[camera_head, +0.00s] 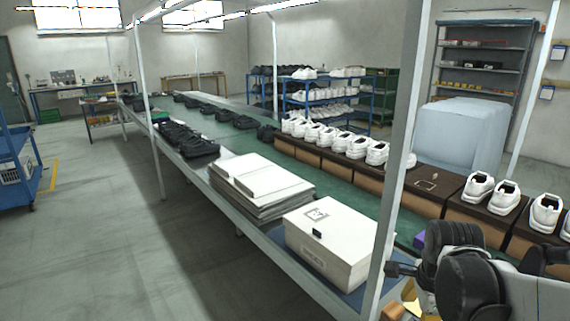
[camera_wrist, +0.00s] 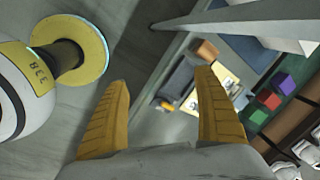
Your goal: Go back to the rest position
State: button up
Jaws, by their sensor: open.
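My gripper (camera_wrist: 162,78) shows in the wrist view as two yellow ribbed fingers. They stand wide apart with nothing between them. They point over the grey floor and the edge of the work line. In the head view my arm fills the bottom right corner, beside the line. A bit of yellow shows under its dark joint, but the fingertips cannot be made out there.
A metal post (camera_head: 399,140) rises close to my arm. A white lidded box (camera_head: 325,262) and a stack of white flat boxes (camera_head: 250,198) lie on the line. White shoes (camera_head: 478,186) stand on brown boxes behind. Open floor (camera_head: 100,250) lies left.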

jog(key=s+a+r+n+t, duration=0.4)
jog(key=s+a+r+n, duration=0.2)
jog(key=n, duration=1.2)
jog(key=shift+s+a+r+n+t, duration=0.15)
jog(key=shift+s+a+n+t, duration=0.15)
jog(key=shift+s+a, duration=0.9)
